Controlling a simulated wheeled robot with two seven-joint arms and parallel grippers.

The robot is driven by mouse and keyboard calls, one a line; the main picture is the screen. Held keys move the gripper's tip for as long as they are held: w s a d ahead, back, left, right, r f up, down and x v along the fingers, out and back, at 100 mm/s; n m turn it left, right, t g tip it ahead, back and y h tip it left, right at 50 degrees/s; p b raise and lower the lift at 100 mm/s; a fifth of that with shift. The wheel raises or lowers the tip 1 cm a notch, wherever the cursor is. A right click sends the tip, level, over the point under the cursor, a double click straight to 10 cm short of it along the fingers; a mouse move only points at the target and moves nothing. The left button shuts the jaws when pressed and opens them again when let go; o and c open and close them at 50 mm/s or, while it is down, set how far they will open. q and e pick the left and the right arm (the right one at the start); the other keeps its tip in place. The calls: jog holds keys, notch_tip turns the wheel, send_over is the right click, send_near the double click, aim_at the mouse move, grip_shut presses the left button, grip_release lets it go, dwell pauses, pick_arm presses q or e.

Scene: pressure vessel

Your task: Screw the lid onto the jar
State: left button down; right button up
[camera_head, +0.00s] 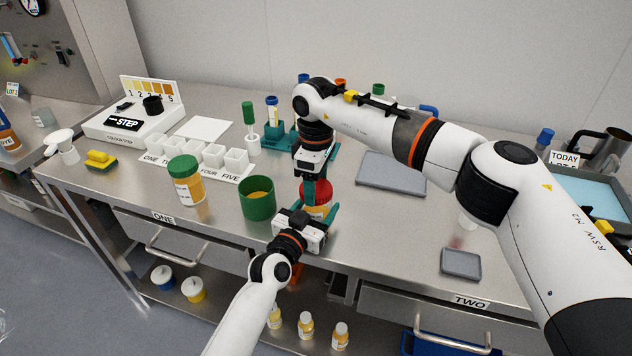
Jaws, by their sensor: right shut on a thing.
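A jar with a red lid (318,189) and an orange-yellow body (312,207) stands upright near the middle of the bench. My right gripper (316,190) points straight down from above and is shut on the red lid. The lid sits at the jar's mouth; whether it is threaded on is hidden. My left gripper (308,212) reaches in from the front, low at the jar. Its teal fingers are spread to either side of the jar; whether they press on it cannot be told. The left gripper's body hides the jar's lower part.
A green open cup (257,199) stands close left of the jar. A green-lidded jar (186,179) and a row of white cups (211,156) are farther left. A teal rack (279,136) stands behind. Grey trays (391,171) (461,263) lie to the right, with bare bench between.

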dwell(0.3)
jog(key=o, duration=0.9)
jog(key=shift+o, duration=0.2)
jog(key=shift+r, duration=2.3)
jog(key=shift+o, duration=0.3)
